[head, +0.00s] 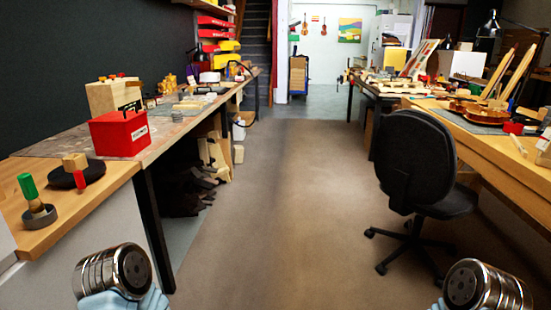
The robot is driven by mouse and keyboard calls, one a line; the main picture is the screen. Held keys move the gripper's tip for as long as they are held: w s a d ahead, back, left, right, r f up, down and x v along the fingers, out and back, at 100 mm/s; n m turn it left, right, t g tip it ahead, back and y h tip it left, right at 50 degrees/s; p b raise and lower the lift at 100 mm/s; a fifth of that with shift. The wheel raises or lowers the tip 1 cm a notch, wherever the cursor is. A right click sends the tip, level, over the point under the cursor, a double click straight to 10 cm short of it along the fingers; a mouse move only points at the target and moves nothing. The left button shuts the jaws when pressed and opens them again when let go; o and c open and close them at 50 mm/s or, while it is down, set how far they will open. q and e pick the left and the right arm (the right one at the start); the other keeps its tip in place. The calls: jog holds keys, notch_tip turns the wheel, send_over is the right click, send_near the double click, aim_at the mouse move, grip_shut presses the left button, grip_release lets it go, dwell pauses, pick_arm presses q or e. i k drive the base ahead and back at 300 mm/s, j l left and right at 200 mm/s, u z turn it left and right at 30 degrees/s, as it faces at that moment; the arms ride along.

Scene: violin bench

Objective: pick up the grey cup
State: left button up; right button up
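A short dark grey round cup (37,217) sits on the near end of the left wooden bench. A green-topped object with a pale wooden lower part (31,192) stands in or behind it; I cannot tell which. No other clear grey cup shows. Metallic round parts of my two arms show at the bottom left and bottom right, below and apart from the cup. Neither gripper's fingers can be seen.
Beside the cup, a black round piece (77,174) holds a wooden block and a red-handled item. A red box (119,133) stands farther back on the left bench (95,203). A black office chair (420,170) stands at right. The middle floor is clear.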

aim_at(177, 115)
jog(key=i, duration=1.2)
jog(key=i+u, duration=0.1)
jog(key=i, duration=1.05)
jog(key=i+l+u, duration=0.15)
jog(key=i+u, duration=0.25)
jog(key=i+l+u, duration=1.45)
jog(key=l+u, duration=0.15)
jog(key=l, duration=0.25)
jog(key=i+l+u, duration=0.15)
jog(key=l+u, duration=0.25)
jog(key=l, duration=0.25)
